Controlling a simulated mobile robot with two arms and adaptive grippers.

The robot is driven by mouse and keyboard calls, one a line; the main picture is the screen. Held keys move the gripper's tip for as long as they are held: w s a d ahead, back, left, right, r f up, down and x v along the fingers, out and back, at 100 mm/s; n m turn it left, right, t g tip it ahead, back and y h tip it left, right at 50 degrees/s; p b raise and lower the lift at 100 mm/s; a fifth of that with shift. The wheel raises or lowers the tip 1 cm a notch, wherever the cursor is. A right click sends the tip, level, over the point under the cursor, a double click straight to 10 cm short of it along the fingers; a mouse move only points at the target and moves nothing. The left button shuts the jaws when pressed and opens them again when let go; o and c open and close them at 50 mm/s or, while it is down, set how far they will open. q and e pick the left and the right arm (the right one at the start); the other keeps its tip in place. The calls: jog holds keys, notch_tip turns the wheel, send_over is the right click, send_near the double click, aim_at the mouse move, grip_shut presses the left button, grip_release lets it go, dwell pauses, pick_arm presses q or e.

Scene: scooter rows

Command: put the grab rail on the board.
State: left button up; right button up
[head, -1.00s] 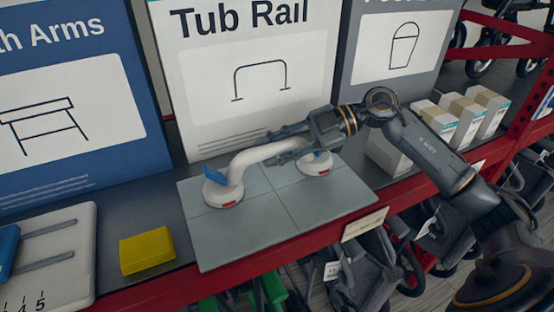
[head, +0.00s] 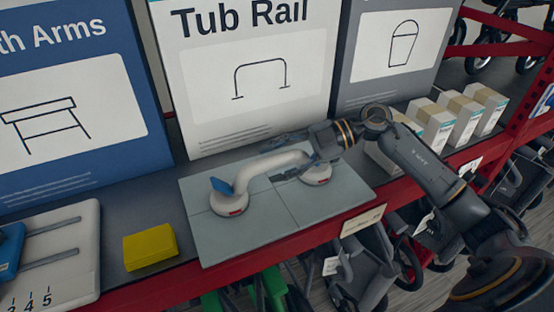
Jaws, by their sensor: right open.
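The white grab rail (head: 262,165) has a round suction cup at each end and blue levers. It stands on the grey tiled board (head: 232,238), both cups resting on the tiles. My right gripper (head: 275,158) reaches in from the right with its fingers spread on either side of the rail's bar near the right cup. The fingers are open, and contact with the bar cannot be made out. The right cup's lever is partly hidden by the gripper. My left gripper is not in view.
A yellow block (head: 150,248) lies left of the board. A white panel with sliders (head: 60,245) is at the far left. White boxes (head: 432,125) stand right of the board. The Tub Rail carton (head: 250,70) stands close behind. The red shelf edge (head: 300,247) runs along the front.

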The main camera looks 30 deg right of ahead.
jog(key=shift+d, duration=0.1)
jog(key=shift+d, duration=0.3)
jog(key=b+v, duration=0.3)
jog(key=v, duration=0.7)
jog(key=shift+s+d+b, duration=0.1)
jog(key=shift+d+b, duration=0.15)
jog(key=shift+b, duration=0.05)
jog(key=shift+s+d+r, duration=0.15)
jog(key=shift+d+r, duration=0.15)
dwell(1.2)
